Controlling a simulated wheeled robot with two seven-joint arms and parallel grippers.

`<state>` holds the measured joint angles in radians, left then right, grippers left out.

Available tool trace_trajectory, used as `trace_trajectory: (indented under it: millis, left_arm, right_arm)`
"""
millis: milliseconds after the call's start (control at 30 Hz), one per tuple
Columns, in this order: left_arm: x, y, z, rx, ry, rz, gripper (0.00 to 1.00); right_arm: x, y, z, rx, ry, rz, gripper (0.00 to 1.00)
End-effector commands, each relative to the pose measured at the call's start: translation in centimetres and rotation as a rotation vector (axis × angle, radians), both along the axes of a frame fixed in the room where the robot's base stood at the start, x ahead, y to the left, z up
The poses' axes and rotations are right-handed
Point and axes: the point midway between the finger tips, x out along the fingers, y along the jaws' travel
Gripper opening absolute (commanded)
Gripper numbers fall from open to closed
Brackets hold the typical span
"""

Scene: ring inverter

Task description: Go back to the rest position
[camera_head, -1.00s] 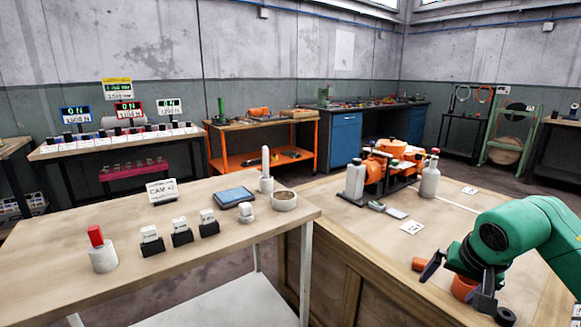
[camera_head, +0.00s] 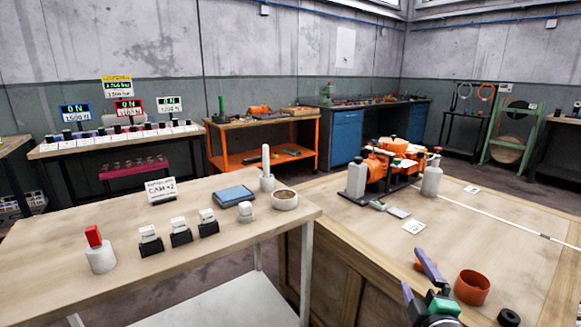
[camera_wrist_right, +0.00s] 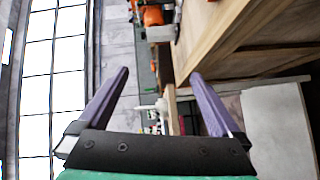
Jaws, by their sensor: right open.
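My right gripper (camera_head: 418,278) is at the bottom of the head view, in front of the near edge of the right wooden table (camera_head: 500,245). In the right wrist view its two purple fingers (camera_wrist_right: 160,88) are spread wide with nothing between them. An orange cup (camera_head: 472,286) stands on the table to the right of the gripper, apart from it. My left gripper is not in the head view.
A black ring (camera_head: 508,316) lies near the table's front. The left table (camera_head: 200,262) holds a red-topped cylinder (camera_head: 98,250), several small blocks, a blue pad (camera_head: 233,196) and a round bowl (camera_head: 285,200).

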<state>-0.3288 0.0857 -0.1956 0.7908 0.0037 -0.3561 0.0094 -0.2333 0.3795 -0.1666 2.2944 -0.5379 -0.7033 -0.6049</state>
Motion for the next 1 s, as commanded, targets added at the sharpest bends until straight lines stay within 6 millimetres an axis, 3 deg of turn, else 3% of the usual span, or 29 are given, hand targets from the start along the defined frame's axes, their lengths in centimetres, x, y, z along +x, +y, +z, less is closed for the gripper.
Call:
trace_trajectory:
  millis: [33, 100, 200, 400, 533, 567, 800, 1000]
  left_arm:
    - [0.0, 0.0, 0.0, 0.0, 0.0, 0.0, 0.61]
    - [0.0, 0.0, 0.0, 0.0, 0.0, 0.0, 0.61]
    - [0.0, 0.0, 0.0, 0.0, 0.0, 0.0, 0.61]
    - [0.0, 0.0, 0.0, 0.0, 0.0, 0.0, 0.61]
    - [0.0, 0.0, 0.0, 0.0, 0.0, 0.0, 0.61]
    - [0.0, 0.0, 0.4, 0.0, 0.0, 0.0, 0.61]
    - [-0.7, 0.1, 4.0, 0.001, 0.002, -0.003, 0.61]
    - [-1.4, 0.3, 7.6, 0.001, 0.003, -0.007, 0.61]
  right_arm:
    - [-1.5, -0.9, -4.0, 0.185, 0.126, -0.073, 1.0]
    - [-3.9, -1.5, -8.9, 0.407, 0.286, -0.177, 1.0]
    - [-7.5, -1.3, -14.1, 0.637, 0.472, -0.31, 1.0]
    - [-14.9, 0.8, -20.7, 0.946, 0.771, -0.543, 1.0]
    - [-19.7, 2.6, -23.2, 1.085, 0.943, -0.688, 1.0]
    - [-20.3, 2.9, -23.5, 1.101, 0.97, -0.713, 1.0]
    - [-19.1, 2.9, -29.5, 1.07, 1.0, -0.728, 1.0]
    - [-21.3, 2.7, -35.9, 1.046, 1.043, -0.749, 1.0]
